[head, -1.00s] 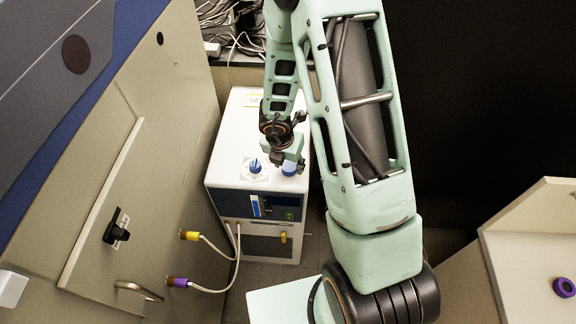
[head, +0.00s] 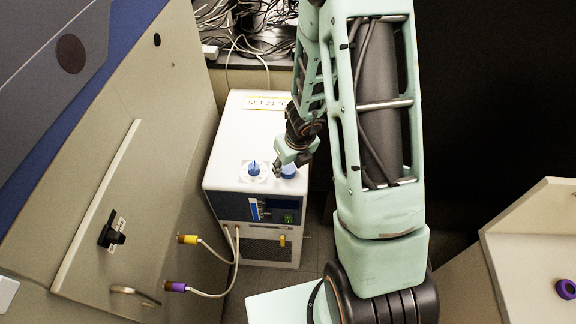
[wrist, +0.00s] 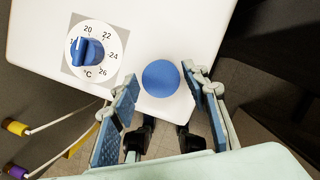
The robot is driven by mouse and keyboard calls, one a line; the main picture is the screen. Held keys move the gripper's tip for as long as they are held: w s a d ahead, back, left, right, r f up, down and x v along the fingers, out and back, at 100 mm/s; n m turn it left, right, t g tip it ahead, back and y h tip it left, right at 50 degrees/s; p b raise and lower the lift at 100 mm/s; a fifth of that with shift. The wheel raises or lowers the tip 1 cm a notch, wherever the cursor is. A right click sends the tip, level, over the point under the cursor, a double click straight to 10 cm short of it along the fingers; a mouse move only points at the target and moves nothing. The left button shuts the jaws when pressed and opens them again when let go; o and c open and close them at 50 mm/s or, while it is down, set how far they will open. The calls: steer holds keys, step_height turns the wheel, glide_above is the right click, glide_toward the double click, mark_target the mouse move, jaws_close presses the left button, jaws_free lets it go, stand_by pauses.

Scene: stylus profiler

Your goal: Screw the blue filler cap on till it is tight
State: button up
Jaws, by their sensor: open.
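The blue filler cap (wrist: 160,78) is a plain round disc on the white top of the chiller box (wrist: 40,25), near its front edge in the wrist view. In the head view the cap (head: 289,171) is partly hidden by my gripper (head: 279,167). In the wrist view my gripper (wrist: 163,100) is open, with one finger to the left of the cap and one to the right. The fingertips reach about the cap's near side; I cannot tell whether they touch it. Nothing is held.
A blue temperature dial (wrist: 86,50) with a numbered white face stands left of the cap. Hoses with a yellow connector (head: 188,239) and a purple connector (head: 175,286) run beside the box. A beige cabinet (head: 150,120) stands close on the left.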

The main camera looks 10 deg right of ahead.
steer(key=n+y+p, duration=0.1)
steer(key=n, duration=0.4)
steer(key=shift+w+d+r+g, duration=0.1)
steer(key=shift+d+g, duration=0.05)
steer(key=shift+g, duration=0.25)
steer(key=n, duration=0.4)
steer(key=shift+g+y+p, duration=0.4)
steer(key=shift+d, duration=0.15)
jaws_close()
steer(key=shift+f, duration=0.2)
